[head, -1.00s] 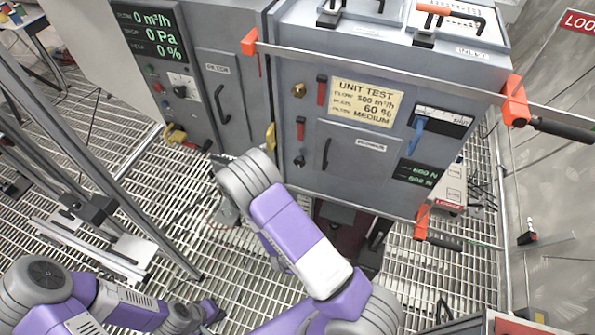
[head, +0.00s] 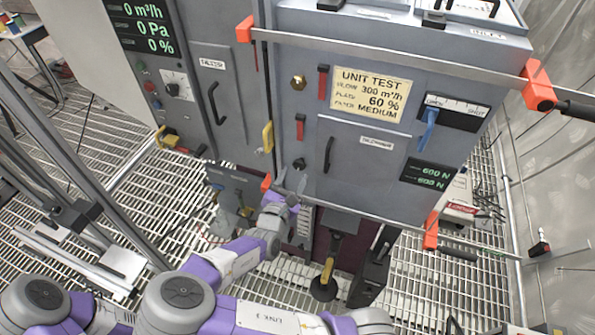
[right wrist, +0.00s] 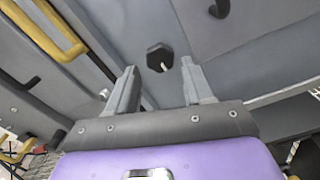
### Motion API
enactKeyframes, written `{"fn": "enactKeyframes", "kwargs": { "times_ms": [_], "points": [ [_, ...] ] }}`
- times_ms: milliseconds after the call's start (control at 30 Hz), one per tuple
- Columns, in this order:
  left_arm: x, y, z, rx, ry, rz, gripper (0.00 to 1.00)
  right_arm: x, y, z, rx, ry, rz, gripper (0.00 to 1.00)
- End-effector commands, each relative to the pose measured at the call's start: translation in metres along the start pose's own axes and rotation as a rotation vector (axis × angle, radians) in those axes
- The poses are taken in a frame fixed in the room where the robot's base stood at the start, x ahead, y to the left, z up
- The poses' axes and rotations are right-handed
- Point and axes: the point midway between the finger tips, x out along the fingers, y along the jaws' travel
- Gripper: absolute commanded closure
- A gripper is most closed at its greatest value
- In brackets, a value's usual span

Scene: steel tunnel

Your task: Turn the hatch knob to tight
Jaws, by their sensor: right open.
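The hatch knob (head: 299,163) is a small dark knob on the grey cabinet front, left of the hatch door (head: 362,165) and its black handle. In the right wrist view the knob (right wrist: 160,58) is a dark many-sided disc with a pale pointer mark, just beyond the fingertips. My right gripper (head: 290,184) is open and empty, just below the knob and apart from it. Its two fingers (right wrist: 158,78) point toward the knob, one on each side of it in the picture. My left arm shows at the lower left, but its gripper is out of view.
Red levers (head: 300,127) sit above the knob, and a yellow handle (head: 268,137) is to its left. A clamp bar with orange ends (head: 538,85) crosses the cabinet front. A lower bar with an orange end (head: 431,232) runs below the knob. Grating floor surrounds the cabinet.

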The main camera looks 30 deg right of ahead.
Motion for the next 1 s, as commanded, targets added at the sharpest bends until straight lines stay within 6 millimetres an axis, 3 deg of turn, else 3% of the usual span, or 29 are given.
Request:
{"fn": "enactKeyframes", "kwargs": {
  "times_ms": [233, 600, 867, 1000],
  "points": [
    [0.011, -0.004, -0.001, 0.000, 0.000, 0.000, 1.00, 0.033, -0.001, -0.002, 0.002, 0.001, -0.001, 0.49],
    [0.012, -0.004, -0.001, 0.000, 0.000, 0.000, 1.00, 0.040, 0.000, 0.000, 0.001, 0.001, 0.001, 0.49],
    [0.012, -0.004, -0.001, 0.000, 0.000, 0.000, 1.00, 0.040, 0.000, -0.001, 0.001, 0.002, 0.001, 0.89],
    [0.011, -0.004, -0.001, 0.000, 0.000, 0.000, 1.00, 0.040, 0.000, -0.001, 0.005, 0.002, 0.001, 0.90]
  ]
}}
